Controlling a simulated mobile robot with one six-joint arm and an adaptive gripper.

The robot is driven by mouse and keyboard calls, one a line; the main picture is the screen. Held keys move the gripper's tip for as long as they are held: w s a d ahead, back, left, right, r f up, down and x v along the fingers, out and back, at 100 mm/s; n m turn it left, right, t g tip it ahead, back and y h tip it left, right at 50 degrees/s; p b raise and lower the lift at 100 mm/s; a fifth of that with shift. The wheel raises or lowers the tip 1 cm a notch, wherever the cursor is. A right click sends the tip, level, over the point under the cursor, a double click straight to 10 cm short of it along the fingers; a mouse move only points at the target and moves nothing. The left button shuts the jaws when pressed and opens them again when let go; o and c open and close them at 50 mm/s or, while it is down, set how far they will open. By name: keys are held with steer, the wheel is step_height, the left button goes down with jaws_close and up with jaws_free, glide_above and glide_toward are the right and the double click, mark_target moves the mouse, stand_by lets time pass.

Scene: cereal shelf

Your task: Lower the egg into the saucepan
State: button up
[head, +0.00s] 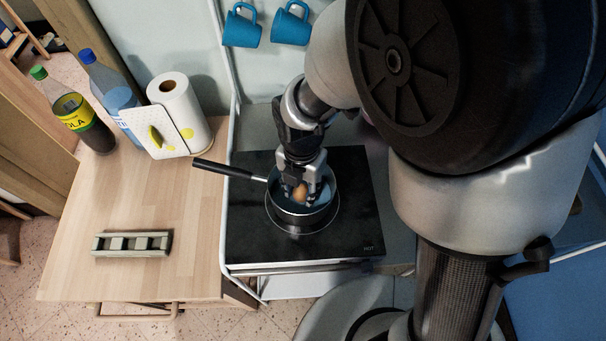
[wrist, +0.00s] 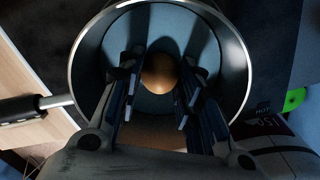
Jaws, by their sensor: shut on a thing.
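A brown egg (head: 300,193) is between the fingers of my gripper (head: 301,197), inside the rim of the saucepan (head: 302,221). The saucepan stands on the black hob, its dark handle pointing left. In the wrist view my gripper (wrist: 159,92) is shut on the egg (wrist: 160,73), with a finger on each side. The pan's round rim (wrist: 247,60) encircles the egg and fingertips, and its pale blue inside shows behind them. I cannot tell whether the egg touches the bottom.
The black hob (head: 346,240) adjoins a wooden counter (head: 185,230). On the counter are a grey slotted holder (head: 132,244), a paper towel roll (head: 181,108) and bottles (head: 85,122). Two blue mugs (head: 241,27) hang on the wall behind. The pan handle (head: 222,168) reaches over the counter side.

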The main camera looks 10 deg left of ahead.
mark_target(302, 187)
steer(key=o, duration=1.1)
step_height(302, 187, up, 11)
steer(key=d+r+m+t, duration=0.1)
steer(key=d+r+m, duration=0.55)
steer(key=m, duration=0.25)
steer(key=s+d+r+m+t, duration=0.1)
steer(key=s+d+m, duration=0.2)
steer(key=m, duration=0.5)
steer(key=s+d+r+m+t, duration=0.1)
steer(key=s+d+m, duration=0.2)
steer(key=d+m, duration=0.3)
steer(key=s+d+r+m+t, duration=0.1)
steer(key=s+d+m, duration=0.2)
steer(key=m, duration=0.6)
steer(key=shift+s+d+r+m+t, duration=0.1)
steer(key=shift+d+r+m+t, duration=0.05)
steer(key=shift+d, duration=0.35)
steer(key=shift+d+r+m+t, duration=0.1)
steer(key=shift+d+m+t, duration=0.05)
steer(key=shift+d, duration=0.35)
